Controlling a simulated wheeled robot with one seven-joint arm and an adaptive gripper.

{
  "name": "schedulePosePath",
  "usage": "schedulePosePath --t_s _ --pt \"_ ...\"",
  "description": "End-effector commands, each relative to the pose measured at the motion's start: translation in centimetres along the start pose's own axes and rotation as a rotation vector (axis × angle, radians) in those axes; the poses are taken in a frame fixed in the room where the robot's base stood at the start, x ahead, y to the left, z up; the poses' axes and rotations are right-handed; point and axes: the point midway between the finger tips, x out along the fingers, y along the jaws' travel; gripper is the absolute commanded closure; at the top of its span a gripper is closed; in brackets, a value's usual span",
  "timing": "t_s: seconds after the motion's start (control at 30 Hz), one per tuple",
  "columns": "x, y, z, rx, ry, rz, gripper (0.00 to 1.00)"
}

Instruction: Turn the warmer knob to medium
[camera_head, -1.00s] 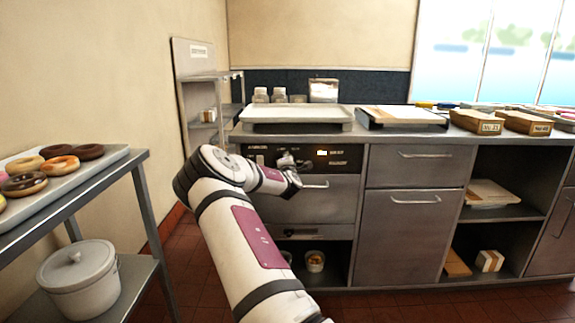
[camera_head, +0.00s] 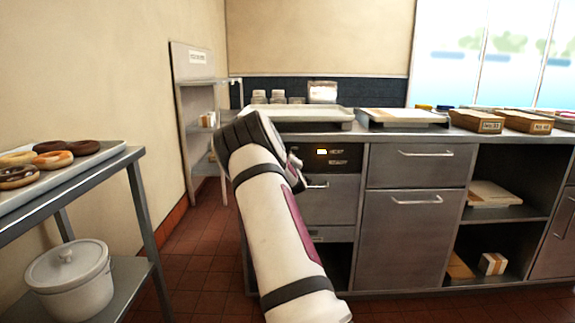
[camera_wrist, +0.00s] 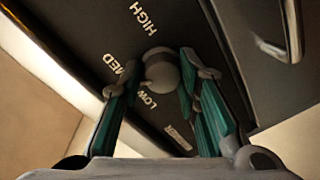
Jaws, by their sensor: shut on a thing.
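The round grey warmer knob (camera_wrist: 163,73) shows in the wrist view on a dark panel (camera_wrist: 85,35) printed HIGH, MED and LOW. A small nub on the knob's edge faces between MED and LOW. My gripper (camera_wrist: 160,70) has its green-padded fingers on either side of the knob and is shut on it. In the head view, my arm hides the knob and most of the gripper. The warmer's front panel (camera_head: 338,160) shows to the right of my arm, with a small lit display.
A drawer handle (camera_wrist: 271,45) sticks out near the knob in the wrist view. The counter holds trays (camera_head: 300,115) above the warmer. A cart with donuts (camera_head: 140,200) and a white pot (camera_head: 70,280) stands at left. Floor between cart and cabinet is clear.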

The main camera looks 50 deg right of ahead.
Motion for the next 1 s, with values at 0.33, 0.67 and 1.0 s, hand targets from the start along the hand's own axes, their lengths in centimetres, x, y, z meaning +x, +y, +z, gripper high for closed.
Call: schedulePosePath --t_s 0.33,0.67,1.0 --pt "0.02 -0.42 0.26 0.141 0.005 -0.005 0.98" --pt "0.02 -0.44 0.16 0.166 0.007 -0.006 0.98" --pt "0.02 -0.42 0.08 0.165 0.009 -0.005 0.52"
